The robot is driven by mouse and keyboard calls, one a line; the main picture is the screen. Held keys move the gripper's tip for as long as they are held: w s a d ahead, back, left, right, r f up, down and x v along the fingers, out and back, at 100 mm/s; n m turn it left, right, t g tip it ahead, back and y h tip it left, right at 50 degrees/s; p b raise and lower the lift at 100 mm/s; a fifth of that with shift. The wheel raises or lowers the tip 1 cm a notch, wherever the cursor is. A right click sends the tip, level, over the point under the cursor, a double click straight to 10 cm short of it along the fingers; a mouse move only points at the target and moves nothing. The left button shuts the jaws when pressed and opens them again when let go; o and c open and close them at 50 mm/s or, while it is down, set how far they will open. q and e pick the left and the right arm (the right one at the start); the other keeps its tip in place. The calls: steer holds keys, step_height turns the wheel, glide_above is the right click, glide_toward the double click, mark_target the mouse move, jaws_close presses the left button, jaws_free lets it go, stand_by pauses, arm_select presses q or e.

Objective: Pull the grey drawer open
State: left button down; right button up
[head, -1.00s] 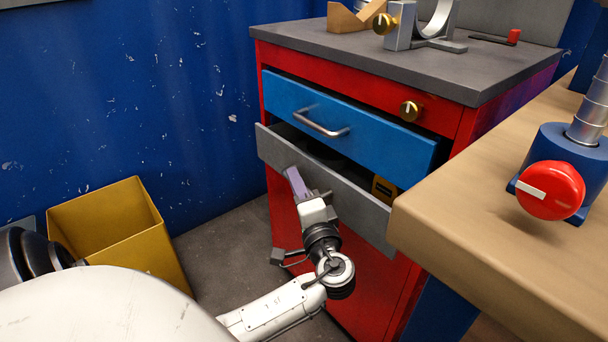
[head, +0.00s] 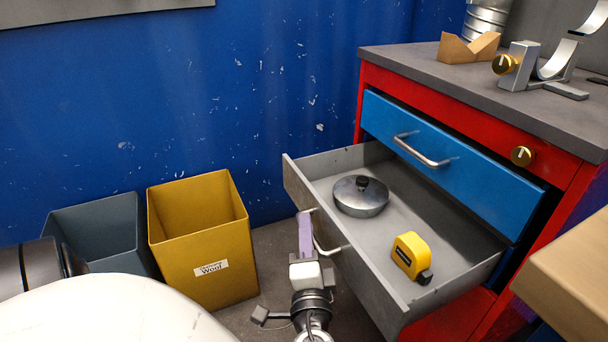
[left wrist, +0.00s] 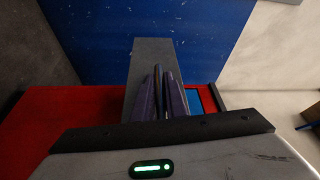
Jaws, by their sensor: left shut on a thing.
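The grey drawer (head: 345,262) stands well out of the red cabinet, below the blue drawer, and I see into it. Its metal handle (head: 328,249) is on the front panel. My left gripper (head: 305,222) is at the drawer front, at the left part of the handle, shut on it. In the left wrist view its purple fingers (left wrist: 163,97) are close together against the grey drawer front (left wrist: 152,58); the handle is hidden between them there. My right gripper is not in view.
The drawer holds a round metal lidded tin (head: 361,197) and a yellow tape measure (head: 411,256). The blue drawer (head: 440,165) above is slightly out. A yellow bin (head: 200,255) and a grey bin (head: 98,232) stand left. A wooden bench corner (head: 570,275) is at right.

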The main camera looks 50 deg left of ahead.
arm_select(q)
steer(key=shift+s, duration=0.2)
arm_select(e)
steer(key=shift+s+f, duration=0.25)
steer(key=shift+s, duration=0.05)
arm_select(q)
steer(key=c, duration=1.8)
jaws_free()
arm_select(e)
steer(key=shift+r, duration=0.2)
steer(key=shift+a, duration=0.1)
